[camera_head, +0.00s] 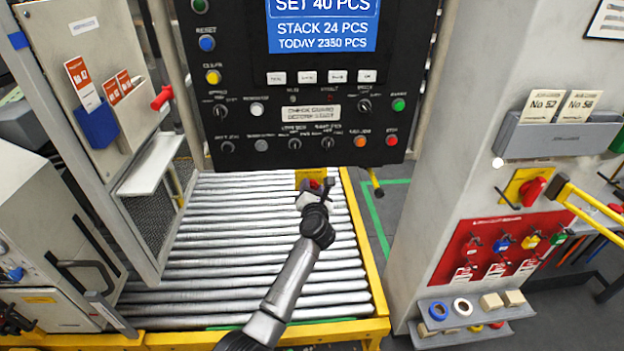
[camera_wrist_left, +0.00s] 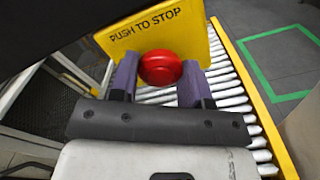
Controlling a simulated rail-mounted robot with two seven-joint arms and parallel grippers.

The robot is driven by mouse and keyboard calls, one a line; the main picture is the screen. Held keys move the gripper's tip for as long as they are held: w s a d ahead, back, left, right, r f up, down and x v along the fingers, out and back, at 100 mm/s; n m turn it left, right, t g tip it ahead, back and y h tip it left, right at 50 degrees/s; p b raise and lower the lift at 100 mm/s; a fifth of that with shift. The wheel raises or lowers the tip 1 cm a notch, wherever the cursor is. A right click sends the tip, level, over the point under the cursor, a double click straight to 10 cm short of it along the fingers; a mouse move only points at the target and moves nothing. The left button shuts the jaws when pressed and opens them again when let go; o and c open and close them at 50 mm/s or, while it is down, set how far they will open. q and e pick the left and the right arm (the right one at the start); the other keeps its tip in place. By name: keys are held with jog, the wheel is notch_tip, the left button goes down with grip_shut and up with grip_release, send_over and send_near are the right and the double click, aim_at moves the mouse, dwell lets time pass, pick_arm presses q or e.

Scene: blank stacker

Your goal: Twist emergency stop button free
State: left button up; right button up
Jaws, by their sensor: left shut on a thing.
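The emergency stop button (camera_wrist_left: 160,67) is a round red knob in front of a yellow plate (camera_wrist_left: 190,32) marked "PUSH TO STOP". In the head view the button (camera_head: 310,183) is small and partly covered by my gripper, with its yellow plate (camera_head: 303,174) below the control panel. My left gripper (camera_wrist_left: 159,72) has one finger on each side of the red knob and is shut on it. It also shows in the head view (camera_head: 312,190), at the end of my arm reaching up over the rollers. My right gripper is not in view.
The dark control panel (camera_head: 230,125) with buttons, knobs and a blue screen (camera_head: 322,25) hangs just above. A roller conveyor (camera_head: 225,240) with yellow side rails (camera_head: 358,225) lies below. A pillar (camera_head: 425,200) with a red lockout board (camera_head: 490,250) stands at right.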

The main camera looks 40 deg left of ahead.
pick_arm(q)
jog(key=shift+m+p, duration=0.8)
jog(key=shift+p, duration=0.1)
jog(key=o, duration=0.9)
jog(key=shift+p+v, duration=1.6)
jog(key=shift+v, duration=5.3)
